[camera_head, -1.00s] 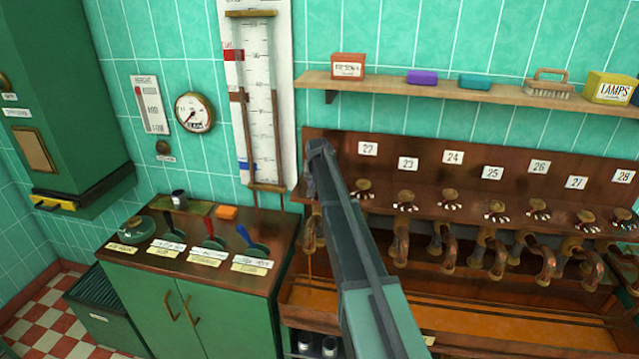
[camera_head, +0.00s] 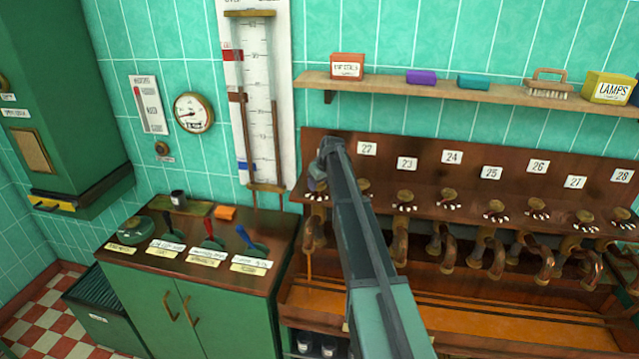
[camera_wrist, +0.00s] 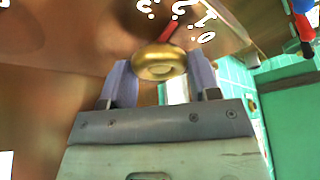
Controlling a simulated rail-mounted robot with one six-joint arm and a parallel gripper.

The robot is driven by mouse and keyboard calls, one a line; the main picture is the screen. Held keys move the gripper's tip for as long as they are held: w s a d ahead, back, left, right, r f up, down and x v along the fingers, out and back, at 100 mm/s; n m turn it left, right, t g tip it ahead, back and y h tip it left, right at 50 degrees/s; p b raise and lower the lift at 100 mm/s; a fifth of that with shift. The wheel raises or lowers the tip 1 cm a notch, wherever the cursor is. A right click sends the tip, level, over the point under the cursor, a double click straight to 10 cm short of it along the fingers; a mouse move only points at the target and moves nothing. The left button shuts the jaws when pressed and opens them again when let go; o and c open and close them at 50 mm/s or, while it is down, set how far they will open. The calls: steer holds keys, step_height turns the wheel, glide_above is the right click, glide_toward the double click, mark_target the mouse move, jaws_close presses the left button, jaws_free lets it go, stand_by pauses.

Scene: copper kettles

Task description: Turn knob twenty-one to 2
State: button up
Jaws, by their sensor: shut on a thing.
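In the wrist view a round brass knob (camera_wrist: 160,62) sits between the two grey-blue fingers of my gripper (camera_wrist: 162,78), which is shut on it. A red pointer (camera_wrist: 169,34) sticks out from the knob toward white digits on the brown panel. The digits appear upside down, and the pointer seems to aim at the 2 (camera_wrist: 179,8). In the head view my gripper (camera_head: 317,186) is at the left end of the row of knobs, left of plate 22 (camera_head: 367,149). My arm hides the held knob and its number plate there.
More knobs, such as the one below plate 23 (camera_head: 406,195), run to the right with copper spouts below. A shelf (camera_head: 420,88) with boxes and a brush hangs above. A green cabinet (camera_head: 190,300) with coloured levers stands at left, below a round gauge (camera_head: 193,113).

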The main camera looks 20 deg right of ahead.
stand_by(0.4)
steer(key=o, duration=0.9)
steer(key=p+v, duration=1)
steer(key=shift+d+r, duration=0.1)
steer(key=shift+r, duration=0.3)
steer(key=shift+s, duration=0.1)
